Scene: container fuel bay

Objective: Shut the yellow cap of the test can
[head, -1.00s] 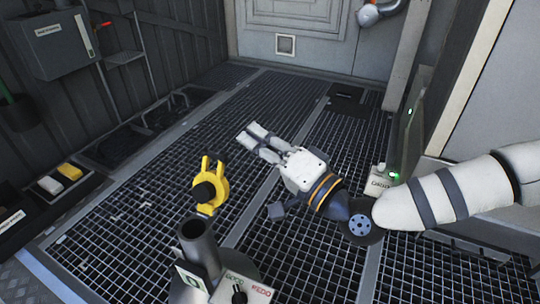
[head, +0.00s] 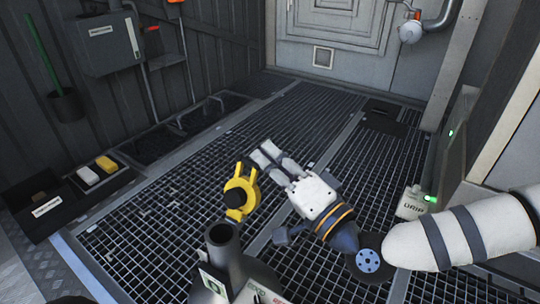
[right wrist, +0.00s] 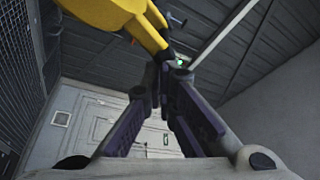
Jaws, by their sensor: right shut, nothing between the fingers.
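The test can's dark round neck (head: 222,238) stands at the bottom centre of the head view, its mouth uncovered. The yellow cap (head: 240,192) stands open behind the mouth, with a dark round piece in its middle. My right gripper (head: 265,154), on the white arm from the right, is shut and empty. It appears just beyond the cap and to its right; I cannot tell whether they touch. In the right wrist view, the fingers (right wrist: 163,68) converge just below a large yellow part (right wrist: 115,18), which looks like the cap. My left gripper is not in view.
Metal grating (head: 150,225) covers the floor. A black tray (head: 60,208) with a white and a yellow block lies at left. A grey wall box (head: 105,42) hangs above it. A panel with green lights (head: 452,140) stands at right, beside my arm.

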